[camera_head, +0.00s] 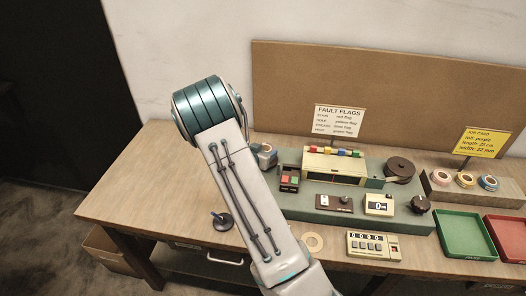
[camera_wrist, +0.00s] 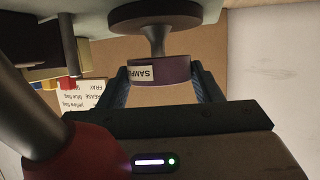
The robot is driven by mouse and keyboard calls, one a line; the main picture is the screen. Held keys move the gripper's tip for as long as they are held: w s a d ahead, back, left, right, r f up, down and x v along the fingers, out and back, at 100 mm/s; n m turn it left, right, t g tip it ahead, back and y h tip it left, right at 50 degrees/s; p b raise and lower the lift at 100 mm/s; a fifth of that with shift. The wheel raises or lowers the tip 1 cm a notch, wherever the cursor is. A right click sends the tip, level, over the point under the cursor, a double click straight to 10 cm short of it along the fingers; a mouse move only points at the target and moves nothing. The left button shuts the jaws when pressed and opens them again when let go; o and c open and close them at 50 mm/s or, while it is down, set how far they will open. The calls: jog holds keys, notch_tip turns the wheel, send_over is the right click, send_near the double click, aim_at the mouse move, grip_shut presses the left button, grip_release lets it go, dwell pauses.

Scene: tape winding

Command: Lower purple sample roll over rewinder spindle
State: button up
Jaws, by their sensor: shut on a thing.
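The purple sample roll (camera_wrist: 162,71), with a pale label, is in the wrist view, which looks upside down. My gripper (camera_wrist: 165,75) is shut on it, with one finger at each side. A dark spindle-like post (camera_wrist: 158,38) with a wide round flange (camera_wrist: 163,12) lines up with the roll, with the flange on the side toward the bench unit. The post's narrow part meets the roll's edge in the picture; I cannot tell whether it enters the core. In the head view my arm hides the roll and most of this post.
The grey-green bench unit (camera_head: 325,212) carries a dark brown reel (camera_head: 399,168). The fault flags sign (camera_head: 339,120) and coloured flags (camera_head: 333,152) stand behind. A green tray (camera_head: 466,237) and a red tray (camera_head: 508,232) sit at right. The bench's left part (camera_head: 150,185) is mostly clear.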

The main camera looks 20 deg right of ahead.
jog(key=shift+f, duration=0.25)
dwell(0.4)
jog(key=shift+s+a+f+b, duration=0.1)
jog(key=shift+s+f+b, duration=0.2)
jog(key=shift+f+b, duration=0.35)
jog(key=shift+s+a+f+b, duration=0.1)
jog(key=shift+s+f+b, duration=0.15)
jog(key=shift+f+b, duration=0.35)
jog(key=o, duration=1.4)
jog(key=shift+c, duration=0.2)
jog(key=shift+w+r, duration=0.1)
jog(key=shift+w+d+r+p, duration=0.1)
jog(key=shift+w+r+p, duration=0.05)
jog(key=shift+r+p, duration=0.35)
jog(key=shift+w+r+p, duration=0.15)
jog(key=shift+r+p, duration=0.3)
jog(key=shift+r, duration=0.05)
jog(key=shift+d+r+p, duration=0.1)
jog(key=shift+r+p, duration=0.8)
jog(key=shift+r, duration=0.6)
jog(key=shift+w+r+p, duration=0.1)
jog(key=shift+r+p, duration=0.55)
jog(key=shift+r, duration=0.5)
